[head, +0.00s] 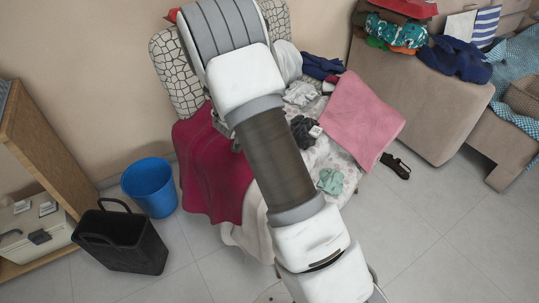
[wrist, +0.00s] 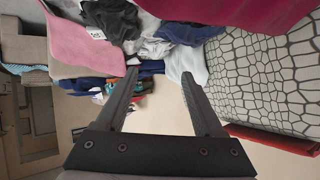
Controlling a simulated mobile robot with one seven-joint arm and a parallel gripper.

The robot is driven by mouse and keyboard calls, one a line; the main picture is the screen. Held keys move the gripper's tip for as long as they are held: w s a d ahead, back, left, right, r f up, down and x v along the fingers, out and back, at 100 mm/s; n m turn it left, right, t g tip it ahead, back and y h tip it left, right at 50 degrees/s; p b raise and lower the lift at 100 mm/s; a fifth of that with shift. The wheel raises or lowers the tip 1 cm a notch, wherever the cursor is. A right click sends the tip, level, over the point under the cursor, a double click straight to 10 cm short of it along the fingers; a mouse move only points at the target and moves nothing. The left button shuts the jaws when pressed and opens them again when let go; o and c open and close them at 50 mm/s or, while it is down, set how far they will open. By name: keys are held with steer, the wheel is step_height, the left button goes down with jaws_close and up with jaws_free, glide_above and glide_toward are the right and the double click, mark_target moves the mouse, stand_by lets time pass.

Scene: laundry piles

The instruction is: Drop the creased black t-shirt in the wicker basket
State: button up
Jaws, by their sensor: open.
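A crumpled black cloth, which looks like the creased t-shirt (head: 302,128), lies on the covered armchair seat, with a small white tag beside it. It also shows at the top of the wrist view (wrist: 112,18). My gripper (wrist: 155,80) is open, with nothing between its fingers. The black cloth lies beyond the fingertips, apart from them. In the head view my arm hides the gripper. A dark basket with two handles (head: 122,254) stands on the floor at lower left. It may be the wicker basket; its weave is hard to make out.
A blue bin (head: 150,188) stands beside the basket. A crimson cloth (head: 208,172) and a pink cloth (head: 359,118) drape over the armchair. A wooden shelf (head: 32,150) is at left. A sofa (head: 415,92) with piled clothes is at right. A sandal (head: 396,166) lies on otherwise open floor.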

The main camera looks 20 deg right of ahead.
steer(key=s+a+r+n+t+y, duration=0.1)
steer(key=s+a+r+n+y, duration=0.2)
steer(key=a+r+y, duration=0.55)
steer(key=s+a+r+n, duration=0.4)
steer(key=s+a+r, duration=0.2)
steer(key=s+r, duration=0.45)
steer(key=s+r+n+g, duration=0.1)
steer(key=s+n, duration=0.1)
steer(key=s, duration=0.9)
steer(key=s+d+r+n+g, duration=0.1)
steer(key=s+n+g, duration=0.1)
steer(key=s, duration=0.9)
steer(key=shift+s+r+g, duration=0.3)
steer(key=shift+s, duration=0.05)
steer(key=shift+s+d+f+h, duration=0.1)
steer(key=shift+s+d+h, duration=0.2)
steer(key=shift+s, duration=0.1)
steer(key=c, duration=0.3)
steer(key=shift+d, duration=0.15)
